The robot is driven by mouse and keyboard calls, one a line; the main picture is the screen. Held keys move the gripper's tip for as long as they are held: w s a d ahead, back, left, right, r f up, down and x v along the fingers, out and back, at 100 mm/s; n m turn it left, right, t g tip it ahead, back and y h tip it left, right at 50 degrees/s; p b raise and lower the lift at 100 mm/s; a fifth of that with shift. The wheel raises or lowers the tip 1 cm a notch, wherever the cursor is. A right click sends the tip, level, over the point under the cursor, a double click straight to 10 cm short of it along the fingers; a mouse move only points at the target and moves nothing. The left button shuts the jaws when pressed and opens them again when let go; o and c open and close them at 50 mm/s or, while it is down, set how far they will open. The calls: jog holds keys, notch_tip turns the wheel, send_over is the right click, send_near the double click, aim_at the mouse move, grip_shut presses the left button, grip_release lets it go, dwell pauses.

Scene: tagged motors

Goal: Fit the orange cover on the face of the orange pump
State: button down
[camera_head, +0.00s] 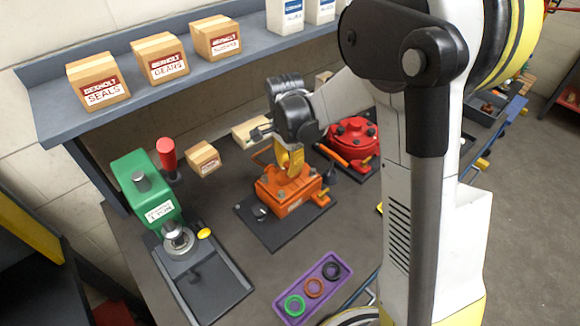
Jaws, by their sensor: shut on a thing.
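The orange pump (284,194) is a blocky housing on a dark base plate (262,229) in the middle of the bench. My gripper (289,166) is right above the pump, at the end of my arm's dark wrist. It is shut on a yellow-orange piece (291,157), apparently the orange cover, close over the pump's top. The fingertips are too small and shadowed to make out. I cannot tell whether the piece touches the pump. Its underside and part of the pump's face are hidden.
A green press (146,184) stands left. A purple tray (331,257) with green, orange and black rings lies in front. A red pump (353,136) with an orange-handled tool (332,155) is behind right. A small box (204,159) stands behind. Labelled boxes line the shelf (120,118).

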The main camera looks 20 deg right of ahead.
jog(key=shift+f+b, duration=0.6)
jog(key=shift+b, duration=0.25)
dwell(1.2)
jog(key=c, duration=1.2)
grip_release()
jog(key=shift+c, duration=0.2)
jog(key=shift+w+r+p, duration=0.1)
jog(key=shift+r+p, duration=1.15)
jog(key=shift+r, duration=0.5)
jog(key=shift+w+a+r+p, duration=0.1)
jog(key=shift+w+r+p, duration=0.05)
jog(key=shift+r+p, duration=0.35)
jog(key=shift+w+a+r+p, duration=0.15)
jog(key=shift+r+p, duration=0.15)
jog(key=shift+r, duration=0.3)
jog(key=shift+s+d, duration=0.1)
jog(key=shift+d, duration=0.05)
notch_tip(320, 180, up, 12)
jog(key=shift+a, duration=0.25)
